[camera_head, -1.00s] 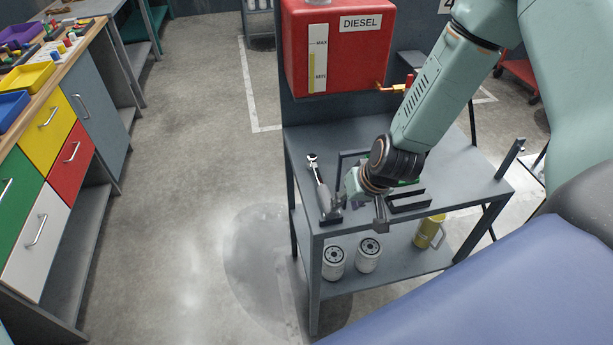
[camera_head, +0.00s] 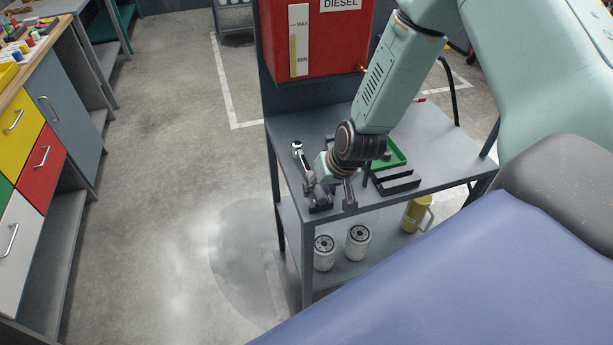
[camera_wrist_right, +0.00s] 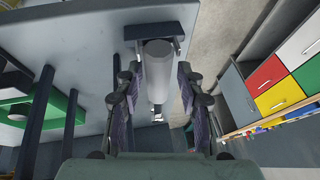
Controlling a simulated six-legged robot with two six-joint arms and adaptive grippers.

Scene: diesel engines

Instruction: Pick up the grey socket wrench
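The grey socket wrench (camera_head: 297,147) lies along the left edge of the cart's top shelf. Its ratchet head shows in the head view, and my right gripper hides most of its handle. In the right wrist view its grey handle (camera_wrist_right: 157,75) runs between the two fingers of my right gripper (camera_wrist_right: 159,85), its near end at a dark bracket (camera_wrist_right: 178,48). The fingers are open, one on each side of the handle, with narrow gaps visible. In the head view my right gripper (camera_head: 319,190) is low over the shelf. My left gripper is not in view.
The cart's top shelf (camera_head: 435,140) holds a green tray (camera_head: 397,155) and black holders (camera_head: 398,180) right of my gripper. A red diesel tank (camera_head: 335,40) stands behind. White filters (camera_head: 357,243) and a yellow jug (camera_head: 416,213) are below. Open floor lies left.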

